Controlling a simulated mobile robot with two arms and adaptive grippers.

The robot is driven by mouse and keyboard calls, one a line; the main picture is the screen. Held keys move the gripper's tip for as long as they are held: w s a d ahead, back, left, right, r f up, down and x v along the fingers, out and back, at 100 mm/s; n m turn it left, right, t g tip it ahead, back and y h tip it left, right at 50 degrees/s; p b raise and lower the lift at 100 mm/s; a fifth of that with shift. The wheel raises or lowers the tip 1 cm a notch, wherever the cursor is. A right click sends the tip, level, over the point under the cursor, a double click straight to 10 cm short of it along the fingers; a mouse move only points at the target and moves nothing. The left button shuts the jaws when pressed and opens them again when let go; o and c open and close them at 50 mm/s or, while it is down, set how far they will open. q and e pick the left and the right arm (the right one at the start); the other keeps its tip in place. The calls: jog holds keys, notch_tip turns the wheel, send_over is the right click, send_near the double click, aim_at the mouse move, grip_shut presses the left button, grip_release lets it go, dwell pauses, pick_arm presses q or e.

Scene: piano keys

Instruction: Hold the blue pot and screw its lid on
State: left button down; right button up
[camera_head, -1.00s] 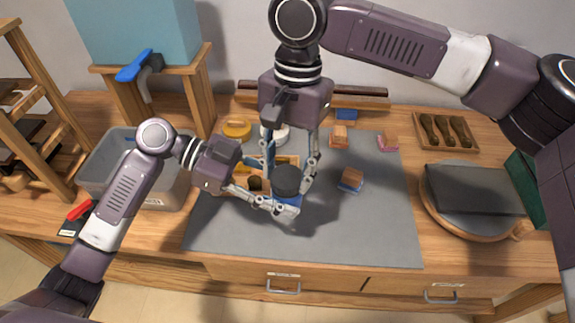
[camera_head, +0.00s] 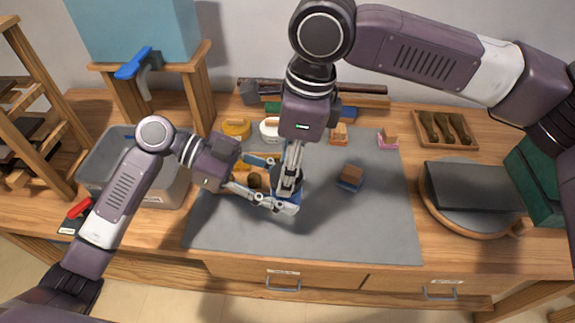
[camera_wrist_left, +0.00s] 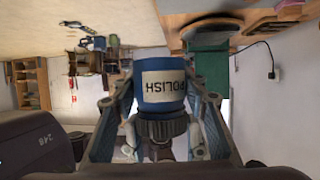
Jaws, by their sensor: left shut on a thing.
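The blue pot (camera_wrist_left: 160,85) has a white label reading POLISH, upside down in the left wrist view. In the head view the pot (camera_head: 293,198) is mostly hidden. My left gripper (camera_head: 280,185) is shut on the pot and holds it over the grey mat, a finger on each side. The dark ribbed lid (camera_wrist_left: 163,128) sits at the mouth of the pot; how tightly it sits cannot be told. My right gripper (camera_head: 289,180) points down from above at the lid, seen edge-on. Parts of it show beside the lid in the left wrist view. Its finger gap is hidden.
A grey bin (camera_head: 100,165) stands left, a round board with a dark slab (camera_head: 470,190) right. A brush tray (camera_head: 446,130) is at the back right. The mat's front right is clear.

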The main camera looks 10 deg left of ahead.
jog(key=o, duration=0.9)
jog(key=shift+o, duration=0.2)
jog(key=shift+r, duration=2.25)
jog(key=shift+c, duration=0.4)
